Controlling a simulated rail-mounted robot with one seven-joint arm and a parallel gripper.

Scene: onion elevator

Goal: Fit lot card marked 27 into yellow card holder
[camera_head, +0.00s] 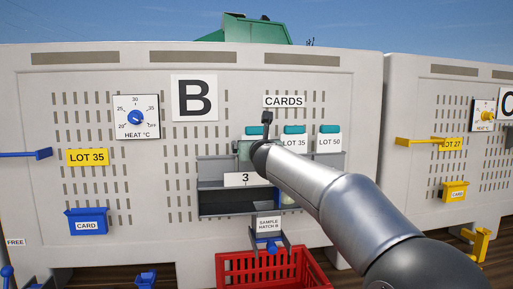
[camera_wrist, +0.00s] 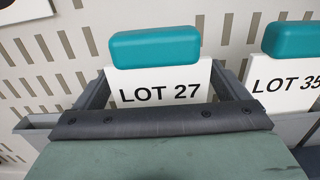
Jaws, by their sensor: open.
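The lot card marked 27 (camera_wrist: 160,87) is white with a teal top grip (camera_wrist: 155,47). It stands upright in the rack, centred in the wrist view. In the head view only its teal grip (camera_head: 254,131) shows clearly. My gripper (camera_head: 246,151) is open just in front of this card, partly hidden by my arm. In the wrist view, a green plate with a dark screwed lip covers the card's lower part; it looks like part of my gripper. The yellow card holder (camera_head: 454,192), marked CARD, hangs on the right cabinet below a yellow LOT 27 label (camera_head: 451,145).
Cards LOT 35 (camera_head: 295,139) and LOT 50 (camera_head: 329,139) stand to the right in the rack (camera_head: 210,172). A blue card holder (camera_head: 87,222) is at left. A yellow bar (camera_head: 420,141) juts out above the yellow holder. A red crate (camera_head: 270,272) stands below.

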